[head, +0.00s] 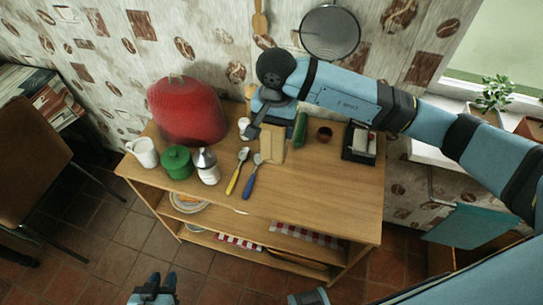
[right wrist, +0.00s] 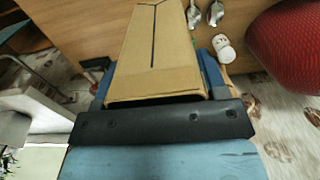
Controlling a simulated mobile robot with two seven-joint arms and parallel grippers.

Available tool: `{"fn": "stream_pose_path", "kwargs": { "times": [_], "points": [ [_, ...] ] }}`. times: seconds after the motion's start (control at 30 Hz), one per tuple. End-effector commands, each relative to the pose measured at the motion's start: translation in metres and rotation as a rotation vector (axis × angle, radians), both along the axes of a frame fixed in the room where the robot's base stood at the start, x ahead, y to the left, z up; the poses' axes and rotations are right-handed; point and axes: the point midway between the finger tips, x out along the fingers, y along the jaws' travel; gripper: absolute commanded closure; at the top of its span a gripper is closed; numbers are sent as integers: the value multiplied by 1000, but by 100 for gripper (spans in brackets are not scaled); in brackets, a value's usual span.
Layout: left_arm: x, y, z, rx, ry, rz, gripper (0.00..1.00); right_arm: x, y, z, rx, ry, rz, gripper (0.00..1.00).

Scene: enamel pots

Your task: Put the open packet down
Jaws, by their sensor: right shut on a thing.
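The packet (head: 273,147) is a tan cardboard-like box with a dark line down one face. My right gripper (head: 268,128) is shut on it at the back middle of the wooden cabinet top. In the right wrist view the packet (right wrist: 160,55) lies between the blue fingers of my right gripper (right wrist: 160,75). I cannot tell if its base touches the wood, and its opening is not clearly visible. My left gripper (head: 160,279) is empty, low over the floor in front of the cabinet, with its fingers apart.
The front right is clear.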

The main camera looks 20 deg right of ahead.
Motion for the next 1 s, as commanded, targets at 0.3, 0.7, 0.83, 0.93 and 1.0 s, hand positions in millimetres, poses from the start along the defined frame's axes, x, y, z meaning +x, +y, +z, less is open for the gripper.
{"fn": "stream_pose_path", "kwargs": {
  "times": [0.3, 0.7, 0.83, 0.93, 1.0],
  "points": [
    [0, 2, 3, 10, -2, -2, 68, 0, 0, -73, 1, 1, 1, 70],
    [0, 3, 4, 10, -2, -2, 68, -1, 0, -113, 1, 1, 0, 70],
    [1, 3, 8, 9, -6, -2, 68, 0, 0, -128, 1, -2, 1, 70],
    [2, 2, 9, 8, -9, -2, 68, 0, 0, -129, 1, -3, 2, 70],
    [2, 2, 9, 8, -10, -2, 68, 0, 0, -129, 1, -3, 2, 70]
  ]
}}
